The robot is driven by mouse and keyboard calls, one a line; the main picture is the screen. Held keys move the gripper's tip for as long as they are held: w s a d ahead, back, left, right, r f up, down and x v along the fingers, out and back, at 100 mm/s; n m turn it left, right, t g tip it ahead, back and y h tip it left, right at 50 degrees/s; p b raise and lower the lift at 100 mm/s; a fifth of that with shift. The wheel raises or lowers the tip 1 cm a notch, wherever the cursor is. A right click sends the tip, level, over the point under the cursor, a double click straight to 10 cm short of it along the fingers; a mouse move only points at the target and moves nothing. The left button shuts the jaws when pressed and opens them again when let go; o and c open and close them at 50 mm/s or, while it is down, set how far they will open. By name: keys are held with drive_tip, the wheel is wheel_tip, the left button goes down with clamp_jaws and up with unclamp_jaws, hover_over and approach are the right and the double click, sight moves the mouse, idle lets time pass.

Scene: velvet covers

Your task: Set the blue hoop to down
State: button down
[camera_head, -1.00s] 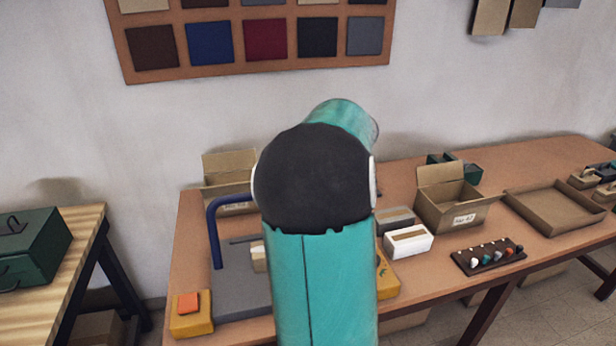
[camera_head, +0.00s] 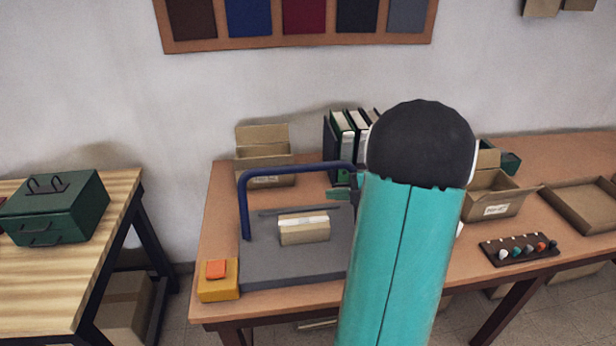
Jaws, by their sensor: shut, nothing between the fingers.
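The blue hoop (camera_head: 243,205) stands raised over a flat grey machine bed (camera_head: 290,268) on the brown table. Its left leg and top bar show; its right end is hidden behind my arm. A small tan box with a pale top (camera_head: 304,231) sits on the bed beneath the hoop.
A yellow block with an orange button (camera_head: 218,280) sits at the bed's front left corner. Open cartons (camera_head: 263,165), upright binders (camera_head: 343,138), a peg strip (camera_head: 519,250) and a shallow tray (camera_head: 585,208) stand around it. A green toolbox (camera_head: 56,208) is on the left table.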

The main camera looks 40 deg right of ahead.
drive_tip(key=s+a+n+t, duration=0.1)
drive_tip(key=s+t, duration=0.1)
drive_tip(key=t, duration=0.1)
drive_tip(key=n+t+h, duration=0.1)
drive_tip(key=t, duration=0.1)
approach(295, 172)
drive_tip(key=w+a, duration=0.3)
drive_tip(key=a, duration=0.1)
drive_tip(key=shift+w+d, duration=0.85)
drive_tip(key=shift+d, duration=0.2)
drive_tip(key=shift+w+d, duration=0.35)
drive_tip(key=shift+w, duration=0.15)
drive_tip(key=shift+w, duration=0.1)
